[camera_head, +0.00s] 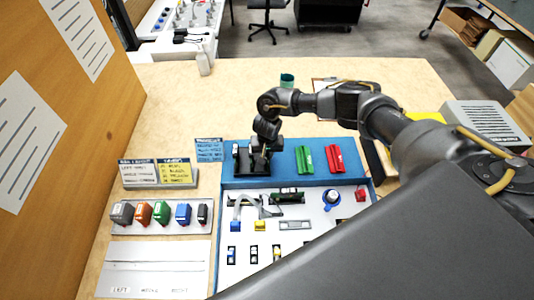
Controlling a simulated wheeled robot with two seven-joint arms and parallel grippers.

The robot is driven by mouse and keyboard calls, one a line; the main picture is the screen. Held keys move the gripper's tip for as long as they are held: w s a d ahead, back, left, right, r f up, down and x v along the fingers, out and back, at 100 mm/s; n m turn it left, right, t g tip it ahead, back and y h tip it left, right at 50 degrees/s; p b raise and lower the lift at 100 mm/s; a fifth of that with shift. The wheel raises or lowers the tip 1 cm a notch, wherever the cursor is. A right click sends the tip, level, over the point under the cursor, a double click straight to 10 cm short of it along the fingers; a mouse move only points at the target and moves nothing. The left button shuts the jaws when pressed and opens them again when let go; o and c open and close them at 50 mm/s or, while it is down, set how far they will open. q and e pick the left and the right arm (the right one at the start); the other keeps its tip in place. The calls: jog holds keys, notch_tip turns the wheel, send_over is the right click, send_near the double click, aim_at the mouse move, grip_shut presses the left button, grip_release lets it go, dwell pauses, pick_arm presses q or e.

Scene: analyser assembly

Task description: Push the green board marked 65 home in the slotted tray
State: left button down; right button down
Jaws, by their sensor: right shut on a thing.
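My right gripper (258,152) reaches down from the upper right onto the back left of the blue panel (227,151). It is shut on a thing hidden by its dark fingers. A dark block with upright parts (242,160) is right at the fingers; I cannot tell whether it is the slotted tray. A green piece (304,159) and a red piece (335,158) lie on the panel to the right of the gripper. A green strip (286,195) lies on the white area just below. No number 65 is readable, so I cannot tell which green piece is the board. My left gripper is not in view.
A rack of coloured blocks (160,230) stands at the left, with a white sheet (158,265) below it. Label cards (158,172) stand behind. My right arm covers the right.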

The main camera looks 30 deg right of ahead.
jog(key=shift+f, duration=0.4)
dwell(0.5)
jog(key=c, duration=1)
grip_release()
jog(key=shift+o, duration=0.2)
jog(key=shift+r, duration=0.1)
notch_tip(320, 180, up, 7)
jog(key=p, duration=0.8)
jog(key=shift+p, duration=0.35)
jog(key=shift+w, duration=0.1)
